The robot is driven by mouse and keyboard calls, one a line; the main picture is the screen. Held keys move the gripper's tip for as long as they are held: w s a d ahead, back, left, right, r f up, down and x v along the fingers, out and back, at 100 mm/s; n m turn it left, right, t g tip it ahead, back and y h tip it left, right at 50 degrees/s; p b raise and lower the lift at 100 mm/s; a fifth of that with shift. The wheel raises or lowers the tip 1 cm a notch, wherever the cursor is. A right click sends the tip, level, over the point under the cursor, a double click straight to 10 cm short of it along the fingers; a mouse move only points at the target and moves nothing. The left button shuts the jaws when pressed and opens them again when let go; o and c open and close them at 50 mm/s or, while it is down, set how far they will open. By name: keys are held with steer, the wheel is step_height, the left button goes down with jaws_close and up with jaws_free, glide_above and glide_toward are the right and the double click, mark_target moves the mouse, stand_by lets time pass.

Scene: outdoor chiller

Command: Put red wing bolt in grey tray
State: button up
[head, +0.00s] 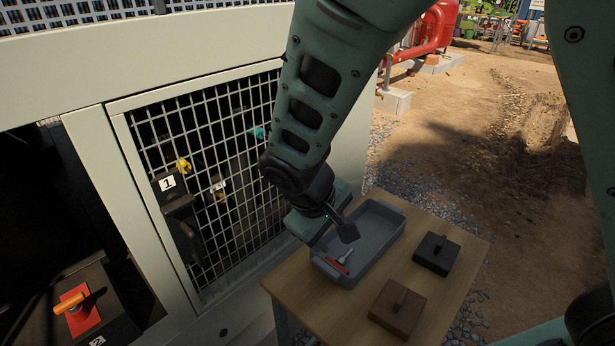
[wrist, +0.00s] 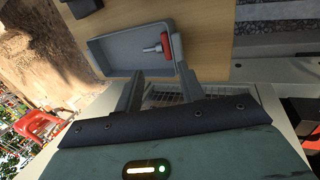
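The grey tray (head: 388,262) stands on the wooden table. The red wing bolt (head: 335,265), with a red wing and a silver shank, lies inside the tray's near end in the head view. In the wrist view the bolt (wrist: 166,47) shows at the right end of the tray (wrist: 108,58), just beyond the tip of one finger. My gripper (wrist: 157,82) is open, with its two fingers apart and nothing seen between them. In the head view one dark fingertip shows above the tray. Whether a finger touches the bolt is unclear.
A mesh-fronted cabinet (head: 215,170) stands close on the left. An orange-handled red switch (head: 78,308) is at lower left.

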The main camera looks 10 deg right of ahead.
steer(key=s+r+y, duration=0.1)
steer(key=s+r, duration=0.2)
steer(key=s, duration=0.3)
steer(key=s+r+g+y, duration=0.1)
steer(key=s+r+y, duration=0.1)
steer(key=s, duration=0.3)
steer(key=s+r+n+g+y, duration=0.1)
steer(key=s+r, duration=0.2)
steer(key=s, duration=0.3)
steer(key=shift+s+d+r, duration=0.2)
steer(key=shift+s+r, duration=0.1)
steer(key=shift+s, duration=0.05)
